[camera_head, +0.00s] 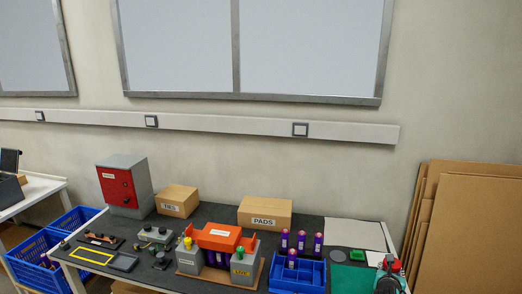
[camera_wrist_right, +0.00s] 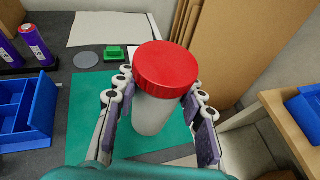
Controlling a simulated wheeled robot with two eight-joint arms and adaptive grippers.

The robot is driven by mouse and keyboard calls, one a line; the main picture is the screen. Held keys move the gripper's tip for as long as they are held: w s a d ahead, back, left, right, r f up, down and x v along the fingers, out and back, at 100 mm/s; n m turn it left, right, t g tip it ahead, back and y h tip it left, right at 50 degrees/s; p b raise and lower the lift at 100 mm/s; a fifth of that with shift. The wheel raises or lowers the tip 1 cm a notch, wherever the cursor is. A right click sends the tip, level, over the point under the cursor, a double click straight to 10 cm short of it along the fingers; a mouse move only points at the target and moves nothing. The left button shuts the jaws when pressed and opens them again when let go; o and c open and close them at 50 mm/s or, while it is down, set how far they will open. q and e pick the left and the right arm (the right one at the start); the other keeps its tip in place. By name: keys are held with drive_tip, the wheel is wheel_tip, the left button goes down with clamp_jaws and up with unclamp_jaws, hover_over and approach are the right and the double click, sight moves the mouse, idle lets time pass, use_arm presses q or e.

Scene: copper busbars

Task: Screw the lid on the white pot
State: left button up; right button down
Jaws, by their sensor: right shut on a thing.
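In the right wrist view, the white pot (camera_wrist_right: 153,114) has the red lid (camera_wrist_right: 166,68) on its top. Whether the lid's thread is engaged cannot be seen. The pot is mostly hidden there. My left gripper is not in view.
A green mat (camera_wrist_right: 88,105) lies beneath, with a grey disc (camera_wrist_right: 88,62) and a small green block (camera_wrist_right: 115,53) beyond. A blue bin (camera_head: 300,277) with purple cylinders is to the left. Cardboard sheets (camera_head: 470,220) lean at the right.

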drive_tip(key=s+a+r+n+y, duration=0.1)
drive_tip(key=s+a, duration=0.2)
drive_tip(key=a, duration=0.6)
drive_tip(key=s+a+r+n+t+y, duration=0.1)
drive_tip(key=s+a, duration=0.3)
drive_tip(key=a, duration=0.5)
drive_tip(key=s+a+r+n+y, duration=0.1)
drive_tip(key=s+a, duration=0.3)
drive_tip(key=a, duration=0.5)
drive_tip(key=shift+s+a+r+t, duration=0.3)
drive_tip(key=shift+a+r, duration=0.1)
drive_tip(key=shift+r, duration=0.45)
drive_tip(key=s+a+r+n+y, duration=0.2)
drive_tip(key=s+a+n+y, duration=0.2)
drive_tip(key=a, duration=0.6)
drive_tip(key=shift+s+r+n+t+y, duration=0.15)
drive_tip(key=shift+s+n+t+y, duration=0.2)
drive_tip(key=shift+y, duration=0.45)
drive_tip(key=shift+w, duration=0.1)
